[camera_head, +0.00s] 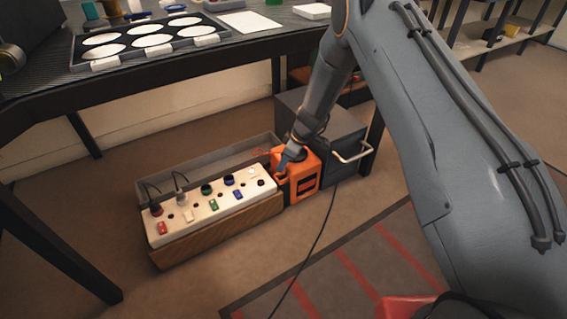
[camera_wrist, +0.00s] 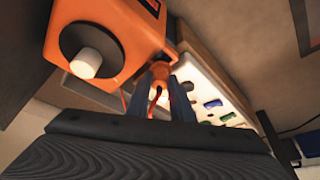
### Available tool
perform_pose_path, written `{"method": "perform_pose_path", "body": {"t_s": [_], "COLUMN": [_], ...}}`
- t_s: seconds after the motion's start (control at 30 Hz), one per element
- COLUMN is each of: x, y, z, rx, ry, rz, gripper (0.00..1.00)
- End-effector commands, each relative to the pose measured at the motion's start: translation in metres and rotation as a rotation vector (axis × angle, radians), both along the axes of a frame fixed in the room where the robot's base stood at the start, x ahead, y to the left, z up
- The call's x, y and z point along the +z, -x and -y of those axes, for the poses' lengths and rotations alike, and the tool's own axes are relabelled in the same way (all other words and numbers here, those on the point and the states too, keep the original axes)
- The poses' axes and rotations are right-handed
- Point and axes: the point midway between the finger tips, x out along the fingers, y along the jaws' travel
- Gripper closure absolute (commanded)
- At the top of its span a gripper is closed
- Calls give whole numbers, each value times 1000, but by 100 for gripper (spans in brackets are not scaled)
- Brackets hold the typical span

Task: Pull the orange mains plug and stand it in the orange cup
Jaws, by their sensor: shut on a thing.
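My gripper (camera_head: 283,166) reaches down to the orange box at the right end of the white strip. In the wrist view its blue fingers (camera_wrist: 160,86) are shut on an orange plug (camera_wrist: 184,60), with a red cord between them. The plug is close beside the orange box (camera_wrist: 117,32); I cannot tell whether it is still seated in a socket. In the head view the fingers largely hide the plug. I cannot make out the orange cup for certain in either view.
The white strip (camera_head: 217,207) carries several coloured round parts and switches. The orange box (camera_head: 307,180) stands at its right, next to a dark cabinet (camera_head: 332,128) with a pale handle. The workbench (camera_head: 205,50) overhangs behind. A black cable (camera_head: 318,240) crosses the floor in front.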

Motion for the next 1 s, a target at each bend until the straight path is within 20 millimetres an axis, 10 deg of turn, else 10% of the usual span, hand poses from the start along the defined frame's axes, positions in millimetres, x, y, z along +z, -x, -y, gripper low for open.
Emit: {"method": "perform_pose_path", "body": {"t_s": [1.0], "x": [-14], "y": [0], "z": [0], "rx": [1], "ry": [0], "rz": [0], "gripper": [100]}}
